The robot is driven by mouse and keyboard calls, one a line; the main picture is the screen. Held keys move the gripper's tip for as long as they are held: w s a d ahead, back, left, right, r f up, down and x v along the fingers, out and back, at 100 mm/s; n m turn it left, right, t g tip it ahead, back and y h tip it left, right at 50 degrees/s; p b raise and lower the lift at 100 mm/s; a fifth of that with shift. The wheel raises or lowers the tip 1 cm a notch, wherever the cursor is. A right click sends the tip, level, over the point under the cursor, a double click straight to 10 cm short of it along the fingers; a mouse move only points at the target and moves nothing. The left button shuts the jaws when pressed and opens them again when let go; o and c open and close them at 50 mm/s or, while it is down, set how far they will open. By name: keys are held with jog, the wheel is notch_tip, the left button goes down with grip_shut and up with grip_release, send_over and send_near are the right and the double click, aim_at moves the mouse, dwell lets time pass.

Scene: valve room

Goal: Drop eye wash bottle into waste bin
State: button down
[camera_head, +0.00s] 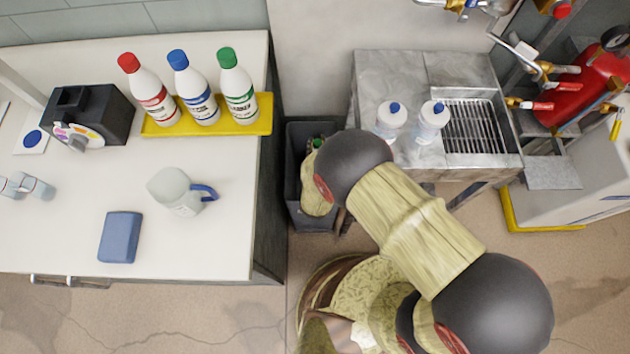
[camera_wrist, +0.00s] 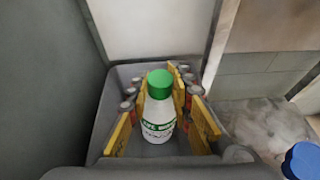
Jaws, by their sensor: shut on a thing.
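A white bottle with a green cap and green label (camera_wrist: 158,120) stands roughly upright between the yellow fingers of my gripper (camera_wrist: 160,92) in the wrist view. The gripper is shut on it. I take it to be the eye wash bottle, though its label is too small to read. The dark grey waste bin (camera_head: 293,180) stands on the floor between the counter and the steel sink. In the head view my arm reaches over the bin and hides much of its opening; a bit of green (camera_head: 317,142) shows there. In the wrist view, grey bin walls (camera_wrist: 100,125) surround the bottle and fingers.
The white counter (camera_head: 80,235) at left carries a yellow tray (camera_head: 160,130) with red-, blue- and green-capped bottles, a jug (camera_head: 178,192) and a blue box (camera_head: 120,237). Two blue-capped bottles (camera_head: 391,120) stand on the steel sink (camera_head: 385,70). Red equipment (camera_head: 575,90) is at right.

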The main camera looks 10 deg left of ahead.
jog(key=shift+r, duration=0.1)
jog(key=c, duration=1.5)
grip_release()
jog(key=v, duration=1.2)
